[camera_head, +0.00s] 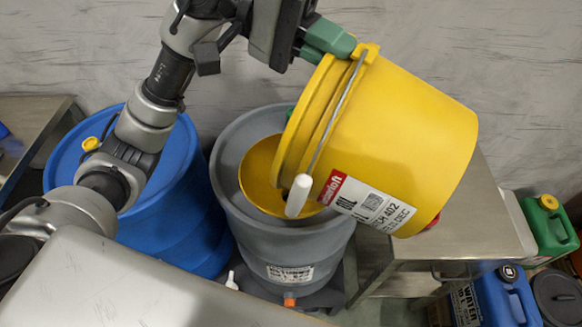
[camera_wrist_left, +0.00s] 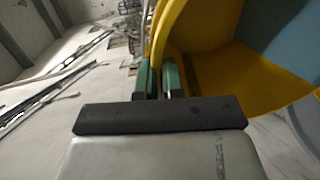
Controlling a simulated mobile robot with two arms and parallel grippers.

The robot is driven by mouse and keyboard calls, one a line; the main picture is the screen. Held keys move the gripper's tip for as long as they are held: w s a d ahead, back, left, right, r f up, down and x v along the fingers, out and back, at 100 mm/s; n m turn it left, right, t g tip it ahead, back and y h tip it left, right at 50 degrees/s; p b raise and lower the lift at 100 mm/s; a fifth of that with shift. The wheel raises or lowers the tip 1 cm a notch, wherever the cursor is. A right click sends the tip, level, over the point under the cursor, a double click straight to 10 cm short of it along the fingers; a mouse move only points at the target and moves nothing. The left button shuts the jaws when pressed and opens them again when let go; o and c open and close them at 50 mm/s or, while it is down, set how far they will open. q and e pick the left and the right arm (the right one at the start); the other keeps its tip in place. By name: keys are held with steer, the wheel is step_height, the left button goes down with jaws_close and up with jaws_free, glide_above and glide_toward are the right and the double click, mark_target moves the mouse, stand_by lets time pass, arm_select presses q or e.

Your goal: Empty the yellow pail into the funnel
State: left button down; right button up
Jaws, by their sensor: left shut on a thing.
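The yellow pail (camera_head: 410,140) is held in the air, tilted well over with its mouth facing left and down. It has a red and white label, a wire handle and a white grip that hangs down. My left gripper (camera_head: 335,42) is shut on the pail's upper rim; in the left wrist view its green fingers (camera_wrist_left: 160,78) pinch the yellow rim (camera_wrist_left: 162,35). The yellow funnel (camera_head: 260,175) sits in the top of the grey drum (camera_head: 290,250), below the pail's mouth and partly hidden by the pail. The pail's inside is hidden in the head view. My right gripper is not in view.
A blue drum (camera_head: 165,225) with a yellow cap stands left of the grey drum. A metal table (camera_head: 470,215) stands at the right. Green (camera_head: 548,225) and blue (camera_head: 505,298) canisters are at the far right. A grey wall is behind.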

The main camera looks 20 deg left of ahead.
arm_select(q)
steer(key=shift+w+a+r+h+b, duration=0.15)
steer(key=shift+a+h+b, duration=0.25)
steer(key=shift+a+b, duration=0.6)
steer(key=shift+w+a+h+b, duration=0.15)
steer(key=shift+a+h+b, duration=0.35)
steer(key=shift+b, duration=0.85)
stand_by(2.3)
